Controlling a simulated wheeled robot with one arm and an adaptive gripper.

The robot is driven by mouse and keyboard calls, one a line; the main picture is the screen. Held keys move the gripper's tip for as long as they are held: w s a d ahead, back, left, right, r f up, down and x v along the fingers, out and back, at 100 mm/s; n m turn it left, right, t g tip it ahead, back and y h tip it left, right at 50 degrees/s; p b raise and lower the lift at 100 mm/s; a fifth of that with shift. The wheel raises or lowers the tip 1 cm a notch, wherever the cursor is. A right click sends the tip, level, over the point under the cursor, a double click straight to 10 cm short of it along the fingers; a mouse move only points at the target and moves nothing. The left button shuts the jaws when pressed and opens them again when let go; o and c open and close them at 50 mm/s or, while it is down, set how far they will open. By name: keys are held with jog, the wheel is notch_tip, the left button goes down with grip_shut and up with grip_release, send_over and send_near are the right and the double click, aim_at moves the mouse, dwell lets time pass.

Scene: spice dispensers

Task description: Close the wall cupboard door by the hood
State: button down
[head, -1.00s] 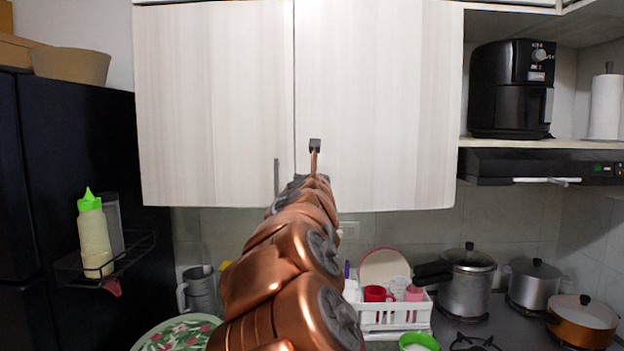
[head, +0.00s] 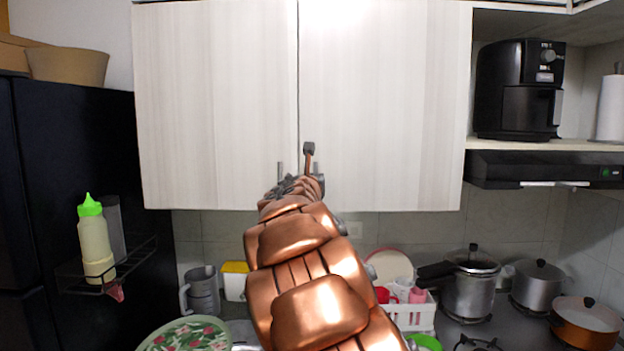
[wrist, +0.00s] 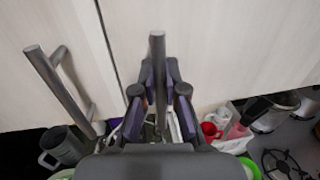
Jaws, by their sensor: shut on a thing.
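The wall cupboard by the hood has a pale wood-grain right door (head: 390,105), which looks about flush with the left door (head: 215,100). A thin dark seam runs between them, and I cannot tell whether a small gap is left. The right door's upright grey bar handle (wrist: 157,50) stands between the fingers of my gripper (wrist: 160,105) in the wrist view. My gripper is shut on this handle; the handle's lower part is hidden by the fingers. In the head view my arm hides most of my gripper (head: 300,182) near the doors' lower edge.
The left door's handle (wrist: 60,85) is free, left of my gripper. The black hood (head: 540,169) is right of the cupboard, with an air fryer (head: 518,90) above it. A dish rack (head: 415,315) and pots (head: 470,285) stand below. A black fridge (head: 65,200) is at left.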

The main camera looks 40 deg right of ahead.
jog(key=shift+w+d+r, duration=0.1)
jog(key=shift+w+r, duration=0.05)
jog(key=shift+w+r, duration=0.1)
jog(key=shift+w, duration=0.05)
dwell(0.5)
jog(key=c, duration=1.7)
grip_release()
jog(key=shift+o, duration=1)
jog(key=shift+w+d, duration=0.2)
jog(key=o, duration=0.3)
jog(key=shift+f, duration=0.2)
jog(key=shift+s+a, duration=0.1)
jog(key=v, duration=1.2)
